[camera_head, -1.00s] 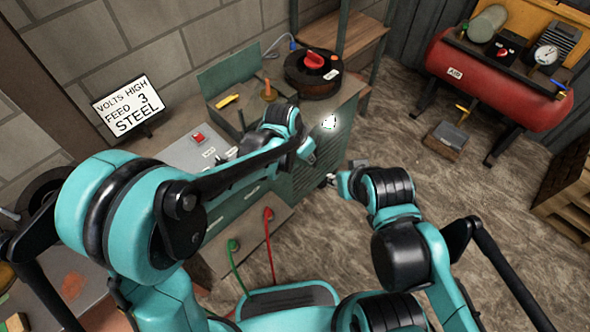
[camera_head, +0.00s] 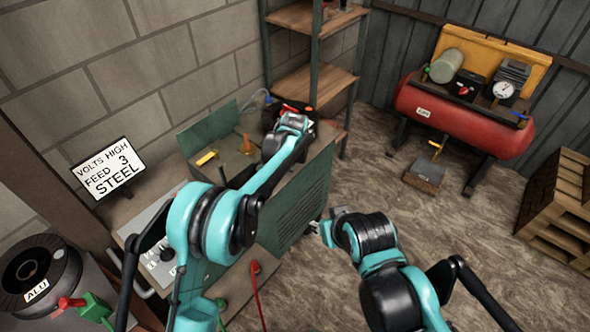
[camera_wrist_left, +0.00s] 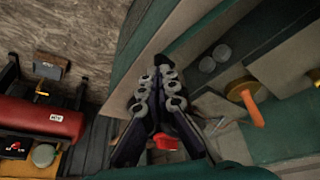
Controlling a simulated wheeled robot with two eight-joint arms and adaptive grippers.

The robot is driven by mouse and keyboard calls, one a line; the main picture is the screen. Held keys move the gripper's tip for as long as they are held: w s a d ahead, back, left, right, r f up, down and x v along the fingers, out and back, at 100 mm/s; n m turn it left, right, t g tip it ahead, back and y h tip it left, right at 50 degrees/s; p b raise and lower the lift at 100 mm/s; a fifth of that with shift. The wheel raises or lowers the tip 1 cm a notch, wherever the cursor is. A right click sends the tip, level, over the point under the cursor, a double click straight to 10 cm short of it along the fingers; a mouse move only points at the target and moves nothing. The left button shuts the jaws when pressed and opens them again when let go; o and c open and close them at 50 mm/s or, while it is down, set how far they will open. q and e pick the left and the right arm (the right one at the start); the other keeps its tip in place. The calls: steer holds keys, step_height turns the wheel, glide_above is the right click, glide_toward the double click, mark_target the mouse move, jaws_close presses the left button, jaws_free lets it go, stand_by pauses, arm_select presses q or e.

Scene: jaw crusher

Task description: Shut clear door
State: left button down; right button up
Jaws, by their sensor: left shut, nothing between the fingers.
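I cannot make out a clear door in any view; if present, it blends in or is hidden. The green machine cabinet (camera_head: 300,205) stands against the wall, with an upright opaque green panel (camera_head: 207,137) at its back. My left arm reaches over the cabinet top, its wrist covering most of the black spool with a red knob (camera_head: 290,107). My left gripper (camera_wrist_left: 162,72) is shut and empty above the cabinet top in the wrist view. My right gripper (camera_head: 328,222) hangs right of the cabinet front; its finger opening is unclear.
An orange peg (camera_head: 246,145) and a yellow-handled tool (camera_head: 206,158) are on the cabinet top. A sign (camera_head: 108,168) stands at left, above a spool marked ALU (camera_head: 40,275). Shelves (camera_head: 318,80) rise behind. The red compressor (camera_head: 460,125) and pallets (camera_head: 560,210) are at right.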

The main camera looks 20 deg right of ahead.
arm_select(q)
steer(key=w+n, duration=0.1)
steer(key=w, duration=0.1)
steer(key=w+a+n, duration=0.1)
steer(key=shift+w+a+y+p, duration=0.1)
steer(key=shift+w+y+p, duration=0.2)
steer(key=shift+w+y, duration=0.1)
arm_select(e)
steer(key=shift+r, duration=0.4)
arm_select(q)
steer(key=shift+a+r, duration=0.1)
arm_select(e)
steer(key=shift+s, duration=0.1)
